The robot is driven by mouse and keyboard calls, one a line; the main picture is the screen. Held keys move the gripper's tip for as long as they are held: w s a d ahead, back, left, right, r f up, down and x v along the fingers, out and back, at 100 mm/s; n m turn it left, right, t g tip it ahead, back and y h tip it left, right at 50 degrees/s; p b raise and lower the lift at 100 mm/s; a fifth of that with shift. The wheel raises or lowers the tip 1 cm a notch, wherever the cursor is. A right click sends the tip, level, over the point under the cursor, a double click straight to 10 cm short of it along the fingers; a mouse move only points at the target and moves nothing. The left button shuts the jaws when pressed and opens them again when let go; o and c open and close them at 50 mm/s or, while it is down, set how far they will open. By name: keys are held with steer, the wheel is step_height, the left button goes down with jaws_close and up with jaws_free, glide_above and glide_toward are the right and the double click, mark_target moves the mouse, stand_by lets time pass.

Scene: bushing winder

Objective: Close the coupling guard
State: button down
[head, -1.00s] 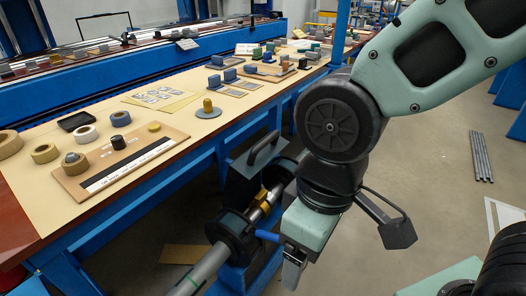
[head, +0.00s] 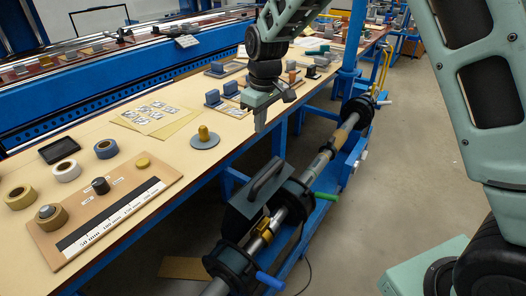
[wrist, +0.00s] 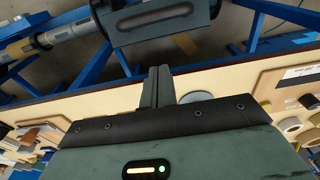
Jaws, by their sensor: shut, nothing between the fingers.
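The coupling guard (head: 262,193), a dark box-like cover with a black bar handle, stands raised on the table side of the shaft (head: 280,215). The shaft and a brass-coloured piece (head: 264,229) show uncovered beside it. In the wrist view the guard (wrist: 160,25) is at the top, beyond the fingertips. My gripper (head: 260,125) points down near the table's front edge, above and apart from the guard. Its fingers also show together and empty in the wrist view (wrist: 157,85). The guard's hinge cannot be made out.
A black clamp with a blue lever (head: 232,263) and another with a green lever (head: 303,198) hold the shaft. The table (head: 150,142) carries tape rolls, a ruler board (head: 110,210) and a yellow-knobbed disc (head: 205,140). The floor on the right is clear.

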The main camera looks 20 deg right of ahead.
steer(key=shift+s+d+f+p, duration=0.2)
steer(key=shift+f+p, duration=0.35)
steer(key=shift+f, duration=1.6)
steer(key=shift+s+d+f+p, duration=0.1)
steer(key=shift+s+f+p, duration=0.35)
steer(key=shift+f, duration=1.65)
steer(key=shift+s+d+f+p, duration=0.15)
steer(key=shift+f+p, duration=0.45)
steer(key=shift+f, duration=1.55)
